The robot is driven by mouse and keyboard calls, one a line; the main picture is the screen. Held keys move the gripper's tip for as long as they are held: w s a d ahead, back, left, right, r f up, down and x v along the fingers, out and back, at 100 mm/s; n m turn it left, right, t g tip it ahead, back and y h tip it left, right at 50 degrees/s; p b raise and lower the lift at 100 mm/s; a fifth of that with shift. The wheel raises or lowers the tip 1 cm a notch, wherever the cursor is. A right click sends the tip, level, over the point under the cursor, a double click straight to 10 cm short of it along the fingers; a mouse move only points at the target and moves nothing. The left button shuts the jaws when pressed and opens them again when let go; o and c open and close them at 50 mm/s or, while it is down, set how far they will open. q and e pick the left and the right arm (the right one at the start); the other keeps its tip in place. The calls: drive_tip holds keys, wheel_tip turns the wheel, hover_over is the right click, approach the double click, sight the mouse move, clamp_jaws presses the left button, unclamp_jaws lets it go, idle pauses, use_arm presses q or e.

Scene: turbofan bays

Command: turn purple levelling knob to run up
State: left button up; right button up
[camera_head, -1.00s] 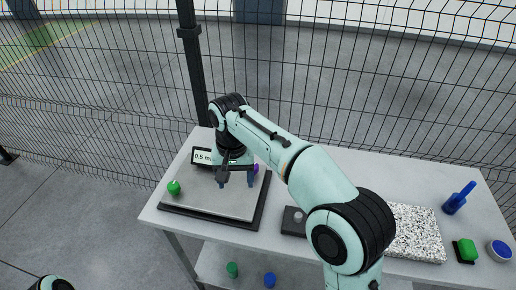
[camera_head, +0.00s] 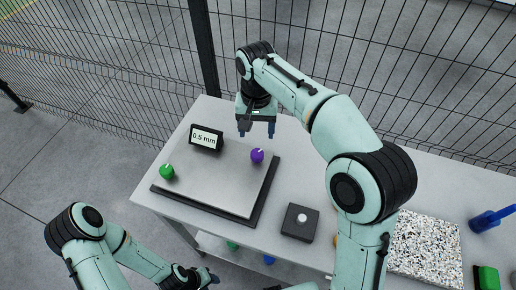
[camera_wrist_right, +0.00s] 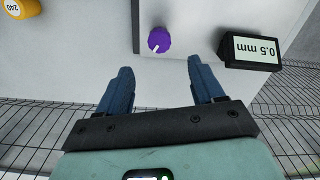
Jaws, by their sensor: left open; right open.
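The purple levelling knob (camera_head: 257,156) sits on the right side of the grey levelling plate (camera_head: 215,180), with a white mark on its top. It also shows in the right wrist view (camera_wrist_right: 159,40), ahead of the fingers and between their lines. My right gripper (camera_head: 256,134) is open and empty, just behind the knob and apart from it; its blue fingers (camera_wrist_right: 162,75) are spread. A small display (camera_head: 206,138) reading 0.5 mm stands at the plate's back left. My left gripper (camera_head: 212,280) is low at the bottom edge, in front of the table, open and holding nothing I can see.
A green knob (camera_head: 167,171) is on the plate's left corner. A dark box with a white button (camera_head: 301,222) stands right of the plate. A speckled slab (camera_head: 427,243), a blue tool (camera_head: 491,219) and a green block (camera_head: 487,278) lie further right. A mesh fence (camera_head: 120,75) runs behind.

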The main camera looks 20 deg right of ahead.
sight(257, 153)
use_arm(q)
drive_tip(key=shift+s+f+b, duration=0.75)
drive_tip(key=shift+s+f, duration=0.25)
drive_tip(key=shift+f, duration=0.2)
use_arm(e)
wheel_tip(257, 153, down, 10)
drive_tip(key=shift+f, duration=0.2)
drive_tip(key=c, duration=1.1)
drive_tip(key=shift+o, duration=0.2)
use_arm(q)
drive_tip(key=shift+w+r, duration=0.1)
use_arm(e)
drive_tip(key=n+p, duration=0.1)
drive_tip(key=n, duration=0.1)
drive_tip(key=shift+r+n, duration=0.1)
drive_tip(key=shift+n, duration=0.2)
use_arm(q)
drive_tip(key=shift+w+r+p, duration=0.4)
drive_tip(key=shift+w+r, duration=0.55)
drive_tip(key=shift+r, duration=0.15)
use_arm(e)
drive_tip(key=shift+n, duration=1.5)
